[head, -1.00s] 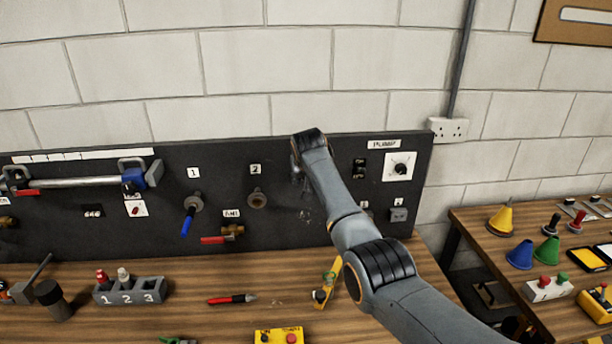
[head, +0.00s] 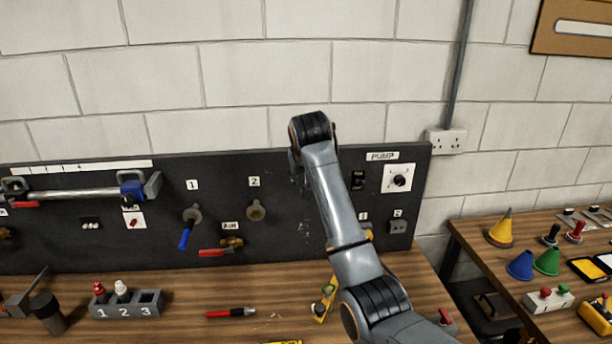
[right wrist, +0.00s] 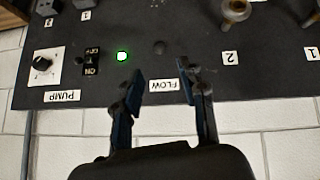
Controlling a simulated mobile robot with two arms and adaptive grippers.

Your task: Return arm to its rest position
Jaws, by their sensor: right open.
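My right arm (head: 335,195) reaches up from the lower right in the head view, in front of the black panel (head: 110,235). Its wrist stands above the panel's top edge. My right gripper is small and partly hidden behind the wrist there. In the right wrist view the gripper (right wrist: 160,72) is open, with nothing between its two fingers. The panel appears upside down beyond the fingers, with the FLOW label (right wrist: 164,86) between them. I cannot tell the exact gap to the panel. My left gripper is not in view.
The PUMP dial (head: 398,178) and valve 2 (head: 256,209) flank my arm. A green lamp (right wrist: 122,57) is lit. A numbered bottle rack (head: 148,303) and red marker (head: 231,313) are on the bench. Cones (head: 500,229) stand on the right table.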

